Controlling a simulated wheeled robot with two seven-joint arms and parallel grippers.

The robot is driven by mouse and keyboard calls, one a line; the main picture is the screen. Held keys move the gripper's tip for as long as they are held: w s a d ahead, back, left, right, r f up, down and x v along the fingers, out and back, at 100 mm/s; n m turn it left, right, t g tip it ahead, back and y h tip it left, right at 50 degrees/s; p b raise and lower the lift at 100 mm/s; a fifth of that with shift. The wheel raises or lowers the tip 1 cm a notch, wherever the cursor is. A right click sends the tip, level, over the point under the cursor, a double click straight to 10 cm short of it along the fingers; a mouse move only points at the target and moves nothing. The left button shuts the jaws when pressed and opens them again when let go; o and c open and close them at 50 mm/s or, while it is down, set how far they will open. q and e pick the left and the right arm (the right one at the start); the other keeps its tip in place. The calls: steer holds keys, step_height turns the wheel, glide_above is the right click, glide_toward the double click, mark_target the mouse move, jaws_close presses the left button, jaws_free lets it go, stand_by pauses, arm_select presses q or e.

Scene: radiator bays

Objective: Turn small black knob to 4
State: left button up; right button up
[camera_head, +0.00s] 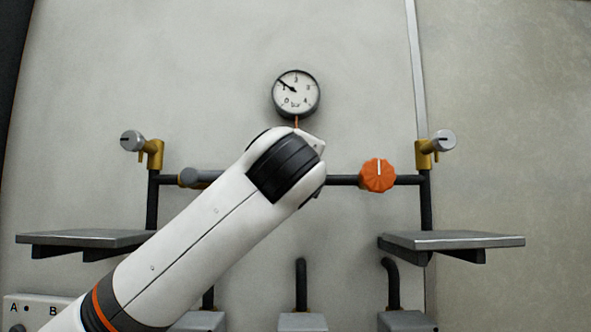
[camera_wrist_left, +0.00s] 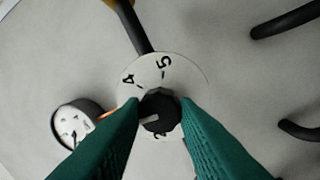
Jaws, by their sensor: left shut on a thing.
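In the left wrist view a small black knob (camera_wrist_left: 161,112) sits on a round white dial plate (camera_wrist_left: 185,72). The plate shows a 4 at upper left, a 5 at upper right and a partly hidden 2 at the bottom. The knob's white mark points left and slightly down, toward the left finger, below the 4. The finger hides the plate there. My left gripper (camera_wrist_left: 160,104) has its green fingers on both sides of the knob, shut on it. In the head view my left arm hides the knob and gripper. My right gripper is not in view.
A round pressure gauge (camera_head: 296,94) hangs above. An orange knob (camera_head: 378,175) is on the pipe to the right, a grey handle (camera_head: 200,177) to the left. Grey shelves (camera_head: 85,238) (camera_head: 455,240) jut out at both sides. Grey-tipped brass valves (camera_head: 155,152) (camera_head: 425,158) stand above them.

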arm_select(q)
steer(key=shift+f+m+g+h+p, duration=0.15)
steer(key=shift+m+p, duration=1.2)
steer(key=shift+m, duration=1.4)
steer(key=shift+m+g+h+p, duration=0.2)
steer(key=shift+m+p, duration=1.15)
steer(key=shift+m, duration=1.4)
steer(key=shift+f, duration=0.1)
steer(key=o, duration=1)
steer(key=shift+c, duration=0.2)
steer(key=shift+r, duration=0.2)
